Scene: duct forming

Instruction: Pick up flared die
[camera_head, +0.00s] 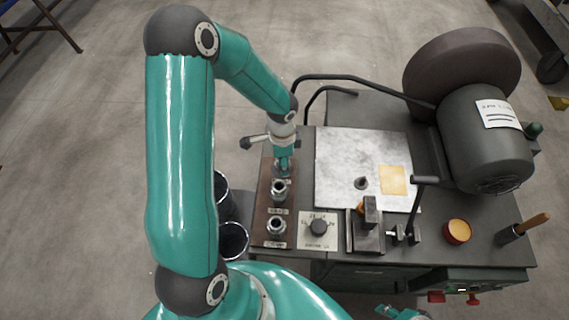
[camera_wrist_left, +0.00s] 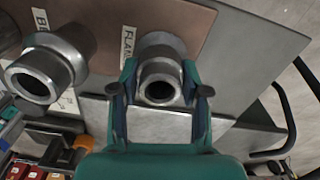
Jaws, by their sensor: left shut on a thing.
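The flared die (camera_wrist_left: 160,70) is a grey steel ring-shaped piece with a wide collar and an open bore. It sits at the end of the brown die board (camera_head: 261,205), beside a label starting "FLA". My left gripper (camera_head: 283,168) reaches down over it, and in the left wrist view its two fingers (camera_wrist_left: 160,92) are shut on either side of it. In the head view the gripper mostly hides this die. I cannot tell if it is clear of the board. Part of my right gripper (camera_head: 400,313) shows at the bottom edge; its fingers are unclear.
Two other steel dies, a middle one (camera_head: 279,190) and a near one (camera_head: 277,226), stand on the board. A dial plate (camera_head: 318,230), a small vise (camera_head: 367,232), a grey metal plate (camera_head: 345,150) and a motor with grinding wheel (camera_head: 462,70) lie to the right.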

